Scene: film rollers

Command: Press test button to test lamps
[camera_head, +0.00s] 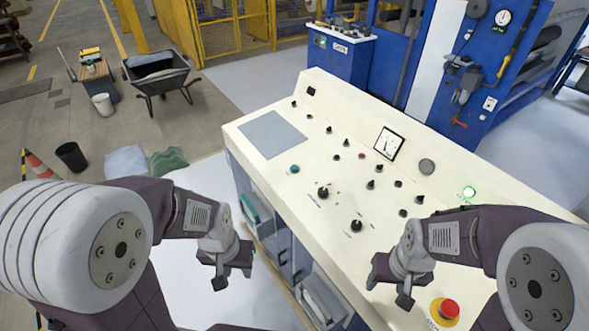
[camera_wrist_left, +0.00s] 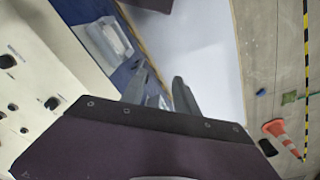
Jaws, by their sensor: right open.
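A cream control console (camera_head: 330,100) runs across the middle of the head view. Its sloped top carries several black knobs, a green button (camera_head: 294,169), a small red button or lamp (camera_head: 361,155) and a bright green lamp (camera_head: 469,191) at the right. Labels are too small to read, so I cannot tell which is the test button. My left gripper (camera_head: 232,277) is left of the console's front, touching nothing; its fingers stand apart in the left wrist view (camera_wrist_left: 160,88). My right gripper (camera_head: 388,292) is open and empty over the console's near right part.
A red emergency stop (camera_head: 448,308) on a yellow base sits near my right forearm. A dial gauge (camera_head: 388,144) and a grey square panel (camera_head: 272,135) are on the console top. Shelves (camera_head: 325,295) are in its front. Blue machinery (camera_head: 470,65) stands behind.

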